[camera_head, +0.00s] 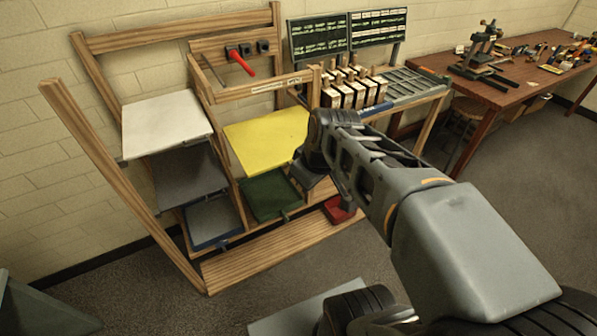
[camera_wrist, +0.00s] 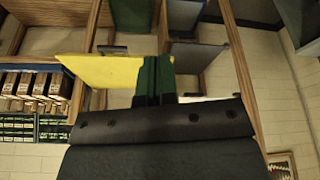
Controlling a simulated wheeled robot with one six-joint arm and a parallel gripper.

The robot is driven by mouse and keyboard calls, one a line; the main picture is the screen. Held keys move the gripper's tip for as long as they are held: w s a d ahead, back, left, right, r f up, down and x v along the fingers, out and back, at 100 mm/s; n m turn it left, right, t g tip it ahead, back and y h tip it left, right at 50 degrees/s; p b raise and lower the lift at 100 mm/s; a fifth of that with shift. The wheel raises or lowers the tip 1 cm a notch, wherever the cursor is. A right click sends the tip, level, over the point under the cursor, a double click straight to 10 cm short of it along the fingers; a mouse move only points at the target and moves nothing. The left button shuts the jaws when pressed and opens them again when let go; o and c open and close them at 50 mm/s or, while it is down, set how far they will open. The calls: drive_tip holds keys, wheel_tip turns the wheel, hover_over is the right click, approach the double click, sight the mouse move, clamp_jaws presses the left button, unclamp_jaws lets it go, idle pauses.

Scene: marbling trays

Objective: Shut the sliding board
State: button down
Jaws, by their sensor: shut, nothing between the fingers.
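A wooden rack (camera_head: 292,240) holds several coloured boards in two columns. The yellow board (camera_head: 268,140) lies at the upper right of these, and it also shows in the wrist view (camera_wrist: 95,71). A dark green board (camera_head: 272,196) sits below it. The left column has a white board (camera_head: 165,124), a grey board (camera_head: 188,175) and a blue-edged grey board (camera_head: 214,219). I cannot tell which one is the sliding board. My gripper (camera_wrist: 156,62) is shut and empty in front of the rack, its fingers overlapping the yellow board's edge in the wrist view. Contact is unclear.
A rack of wooden-handled blocks (camera_head: 352,93) stands right of the boards. A red-handled tool (camera_head: 239,60) hangs on the back panel. A brown workbench (camera_head: 512,88) with tools is at the far right. A red object (camera_head: 338,210) lies low behind my arm.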

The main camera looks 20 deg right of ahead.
drive_tip(key=w+d+f+n+t+y+b, duration=0.1)
drive_tip(key=w+d+f+n+y+b, duration=0.45)
drive_tip(key=w+d+n, duration=0.7)
drive_tip(key=w+a+f+h+p, duration=0.1)
drive_tip(key=w+f, duration=0.2)
drive_tip(key=f, duration=0.2)
drive_tip(key=w+a+f+n+p, duration=0.1)
drive_tip(key=w+a+f, duration=0.1)
drive_tip(key=w+f, duration=0.1)
drive_tip(key=shift+a+f+h, duration=0.25)
drive_tip(key=shift+f+h, duration=0.1)
drive_tip(key=shift+f, duration=0.55)
